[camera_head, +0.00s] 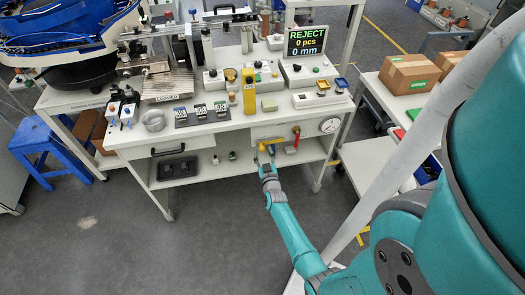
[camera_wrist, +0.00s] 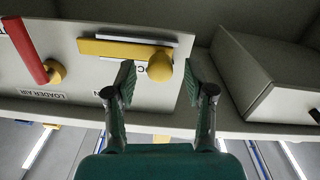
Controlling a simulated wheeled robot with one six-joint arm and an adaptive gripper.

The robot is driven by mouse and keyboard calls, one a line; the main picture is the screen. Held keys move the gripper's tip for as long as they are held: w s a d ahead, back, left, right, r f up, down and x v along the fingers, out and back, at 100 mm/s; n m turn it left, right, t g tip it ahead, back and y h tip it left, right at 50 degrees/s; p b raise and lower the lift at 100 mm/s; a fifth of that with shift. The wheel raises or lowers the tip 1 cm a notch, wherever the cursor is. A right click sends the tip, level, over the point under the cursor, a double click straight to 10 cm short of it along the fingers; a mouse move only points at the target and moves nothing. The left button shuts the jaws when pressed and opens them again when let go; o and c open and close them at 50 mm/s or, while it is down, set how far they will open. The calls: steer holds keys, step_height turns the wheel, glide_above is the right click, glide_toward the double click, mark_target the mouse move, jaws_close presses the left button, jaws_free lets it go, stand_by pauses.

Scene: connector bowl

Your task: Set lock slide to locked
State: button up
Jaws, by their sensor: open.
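The lock slide is a yellow bar (camera_wrist: 118,48) with a round yellow knob (camera_wrist: 160,66), mounted on the light front panel under the tabletop. A pale strip lies along the bar, and a partly covered label shows beside it. My gripper (camera_wrist: 158,82) is open, with one finger on each side of the knob in the wrist view. I cannot tell whether either finger touches it.
A red lever (camera_wrist: 28,52) with a "LOADER AIR" label is on the same panel. A grey drawer-like box (camera_wrist: 270,75) juts out at right in the wrist view. A round gauge (camera_head: 330,125) sits at the panel's right. The floor before the table (camera_head: 150,250) is clear.

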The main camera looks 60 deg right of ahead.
steer(key=shift+x, duration=1.05)
jaws_close()
